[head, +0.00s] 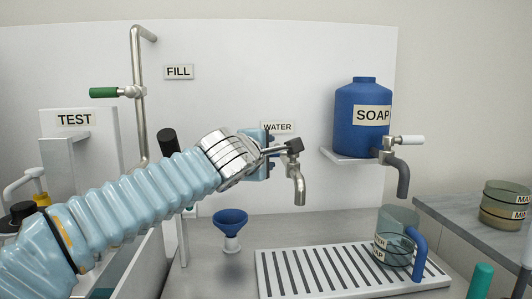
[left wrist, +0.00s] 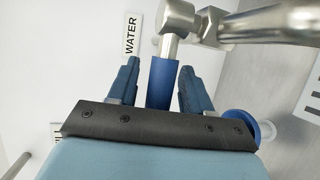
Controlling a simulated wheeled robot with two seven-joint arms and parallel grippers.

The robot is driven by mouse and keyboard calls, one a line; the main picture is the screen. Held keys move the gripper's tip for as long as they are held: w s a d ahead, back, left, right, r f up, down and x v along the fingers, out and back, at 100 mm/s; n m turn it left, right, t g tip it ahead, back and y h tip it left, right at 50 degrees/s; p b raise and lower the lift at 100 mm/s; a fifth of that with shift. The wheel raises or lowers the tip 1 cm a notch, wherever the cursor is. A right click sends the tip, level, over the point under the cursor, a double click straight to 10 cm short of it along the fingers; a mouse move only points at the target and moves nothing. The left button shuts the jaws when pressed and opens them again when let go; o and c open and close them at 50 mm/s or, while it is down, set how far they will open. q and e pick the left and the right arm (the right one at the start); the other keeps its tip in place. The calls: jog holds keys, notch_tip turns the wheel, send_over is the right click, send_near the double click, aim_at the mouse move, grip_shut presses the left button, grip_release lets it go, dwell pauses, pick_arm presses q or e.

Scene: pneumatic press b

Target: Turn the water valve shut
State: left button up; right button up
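The water tap (head: 298,184) sticks out from the white panel below the WATER label (head: 278,127), its grey spout pointing down. In the left wrist view its metal body (left wrist: 178,20) is at the top, and its blue valve handle (left wrist: 162,82) points toward my palm. My left gripper (head: 268,153) is at the tap, coming from the left. In the left wrist view its two blue fingers (left wrist: 160,88) stand on either side of the handle, with a visible gap on each side. In the head view the fingers mostly hide the handle. My right gripper is not in view.
A drip tray (head: 262,275) holds a clear mug with a blue handle (head: 419,255). A blue funnel (head: 230,220) stands below my left forearm. A blue soap tank (head: 358,120) with its tap sits right. The FILL pipe with a green handle (head: 104,92) rises at left.

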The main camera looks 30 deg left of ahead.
pick_arm(q)
jog(key=v, duration=1.3)
jog(key=shift+s+p, duration=0.4)
jog(key=shift+r, duration=0.1)
